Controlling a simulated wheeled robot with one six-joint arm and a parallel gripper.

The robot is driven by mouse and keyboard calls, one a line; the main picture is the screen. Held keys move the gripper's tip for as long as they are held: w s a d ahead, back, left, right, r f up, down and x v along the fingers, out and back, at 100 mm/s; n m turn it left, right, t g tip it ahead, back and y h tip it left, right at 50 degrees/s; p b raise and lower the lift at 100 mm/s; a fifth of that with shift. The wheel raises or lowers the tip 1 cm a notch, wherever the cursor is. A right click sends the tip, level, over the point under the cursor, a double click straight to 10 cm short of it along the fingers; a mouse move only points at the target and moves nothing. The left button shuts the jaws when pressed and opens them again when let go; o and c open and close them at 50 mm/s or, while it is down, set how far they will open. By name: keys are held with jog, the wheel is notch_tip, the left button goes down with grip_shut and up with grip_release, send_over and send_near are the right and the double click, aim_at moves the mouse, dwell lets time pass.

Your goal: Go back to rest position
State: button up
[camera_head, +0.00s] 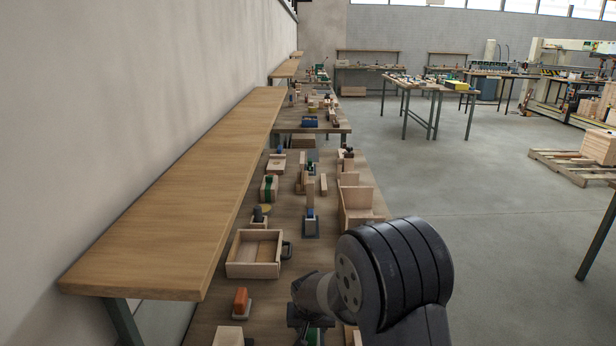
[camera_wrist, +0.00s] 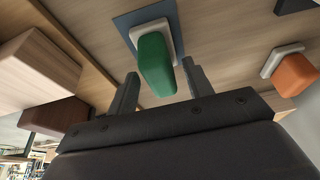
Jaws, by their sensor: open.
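My gripper (camera_wrist: 160,80) is open, its two dark fingers apart in the wrist view. A green block (camera_wrist: 156,64) on a pale base shows in the gap between the fingers. It does not look gripped; I cannot tell how far it is from the fingertips. The base sits on a blue plate (camera_wrist: 130,22). In the head view my gripper (camera_head: 305,322) is low over the near end of the workbench (camera_head: 288,215), and my arm hides part of the bench there.
An orange block on a pale base (camera_head: 240,300) stands left of my gripper. An open wooden box (camera_head: 240,269) lies beyond it. A wooden shelf (camera_head: 180,190) runs along the left wall. Wooden organiser walls (camera_head: 357,205) stand ahead.

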jog(key=shift+w+f, duration=0.15)
jog(key=shift+f, duration=0.5)
jog(key=shift+r, duration=0.75)
